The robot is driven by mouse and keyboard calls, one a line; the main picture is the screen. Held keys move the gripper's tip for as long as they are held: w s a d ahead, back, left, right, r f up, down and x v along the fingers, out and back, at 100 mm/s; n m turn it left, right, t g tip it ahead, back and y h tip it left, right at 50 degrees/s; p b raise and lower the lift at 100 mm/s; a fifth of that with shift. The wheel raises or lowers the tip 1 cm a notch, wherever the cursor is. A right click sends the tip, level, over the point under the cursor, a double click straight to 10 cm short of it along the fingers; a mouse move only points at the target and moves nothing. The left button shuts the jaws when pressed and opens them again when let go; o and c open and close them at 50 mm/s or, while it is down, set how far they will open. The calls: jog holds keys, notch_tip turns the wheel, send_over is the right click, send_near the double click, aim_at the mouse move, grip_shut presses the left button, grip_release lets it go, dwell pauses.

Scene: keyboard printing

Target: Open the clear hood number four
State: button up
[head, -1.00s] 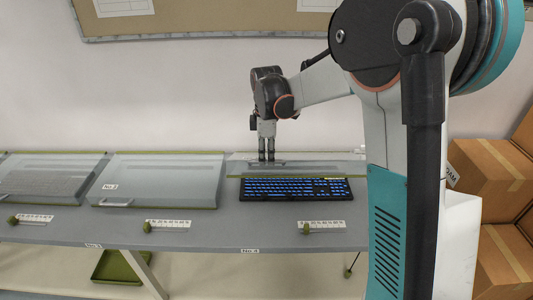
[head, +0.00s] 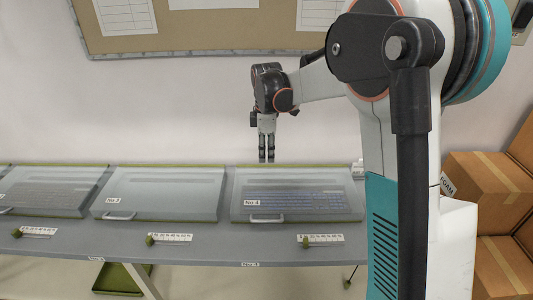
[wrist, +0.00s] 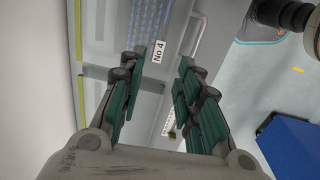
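The clear hood number four (head: 350,208) is down over a keyboard (head: 296,202) with blue-lit keys, which shows dimly through it. The hood's pale handle (head: 266,219) is on its front edge, beside a white label. In the wrist view the label reads No.4 (wrist: 160,51), and the handle (wrist: 189,40) shows beyond it. My gripper (head: 266,160) points down by the hood's back edge, on the far side from the handle. In the wrist view its fingers (wrist: 171,60) are apart with nothing between them.
Two more clear hoods, the middle one (head: 160,190) and the left one (head: 45,190), are down on the bench to the left. Green knobs and white strips line the front edge of the bench (head: 200,250). Cardboard boxes (head: 490,185) stand at the right.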

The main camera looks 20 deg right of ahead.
jog(key=w+d+r+p, duration=0.1)
jog(key=w+r+p, duration=0.2)
jog(key=r+p, duration=0.2)
notch_tip(320, 180, up, 4)
jog(key=shift+w+f, duration=0.1)
jog(key=shift+w, duration=0.1)
dwell(0.8)
jog(key=shift+s+f, duration=0.1)
dwell(0.4)
